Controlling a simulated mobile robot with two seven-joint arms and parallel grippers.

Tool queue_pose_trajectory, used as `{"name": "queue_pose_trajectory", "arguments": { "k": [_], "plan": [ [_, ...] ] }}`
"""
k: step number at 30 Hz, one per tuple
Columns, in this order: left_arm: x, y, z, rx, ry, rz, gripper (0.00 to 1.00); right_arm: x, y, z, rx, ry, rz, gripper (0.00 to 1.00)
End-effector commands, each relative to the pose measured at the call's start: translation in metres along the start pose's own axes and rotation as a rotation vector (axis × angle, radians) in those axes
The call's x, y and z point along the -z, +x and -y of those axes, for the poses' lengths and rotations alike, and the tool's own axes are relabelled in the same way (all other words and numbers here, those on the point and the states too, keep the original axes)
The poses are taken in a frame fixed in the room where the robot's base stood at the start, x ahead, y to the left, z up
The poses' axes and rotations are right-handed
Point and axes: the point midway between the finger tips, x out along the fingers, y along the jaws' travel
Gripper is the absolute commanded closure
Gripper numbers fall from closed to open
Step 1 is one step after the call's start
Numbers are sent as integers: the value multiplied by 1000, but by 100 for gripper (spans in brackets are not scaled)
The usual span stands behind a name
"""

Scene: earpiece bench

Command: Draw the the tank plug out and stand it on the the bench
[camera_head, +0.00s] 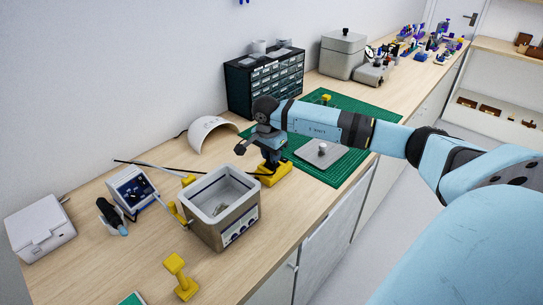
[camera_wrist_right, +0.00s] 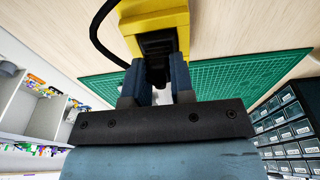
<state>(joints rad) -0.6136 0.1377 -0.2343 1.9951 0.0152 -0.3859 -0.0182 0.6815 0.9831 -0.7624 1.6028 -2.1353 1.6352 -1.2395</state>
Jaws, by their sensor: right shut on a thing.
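My right gripper (camera_head: 271,158) points down at a yellow block (camera_head: 272,176) on the bench, just right of the tank (camera_head: 222,208). In the wrist view, the right gripper (camera_wrist_right: 157,93) is shut on a dark piece, taken as the tank plug (camera_wrist_right: 158,48), against the face of the yellow block (camera_wrist_right: 152,14). A black cable (camera_wrist_right: 97,30) loops beside it. The fingers hide part of the plug. I cannot tell how deep it sits in the block. The tank is an open grey box with a small object inside. My left gripper is not in view.
A green mat (camera_head: 352,168) with a grey plate (camera_head: 321,152) lies right of the block. A white curved shell (camera_head: 212,133) and a drawer cabinet (camera_head: 262,82) stand behind. Bare bench (camera_head: 130,258) shows at front left.

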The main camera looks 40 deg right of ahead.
Motion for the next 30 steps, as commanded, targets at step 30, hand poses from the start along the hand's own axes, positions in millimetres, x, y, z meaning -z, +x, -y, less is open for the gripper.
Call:
{"name": "queue_pose_trajectory", "arguments": {
  "k": [30],
  "plan": [
    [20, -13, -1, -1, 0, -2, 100, 6, -42, 0, 1, 0, -1, 100]
  ]
}}
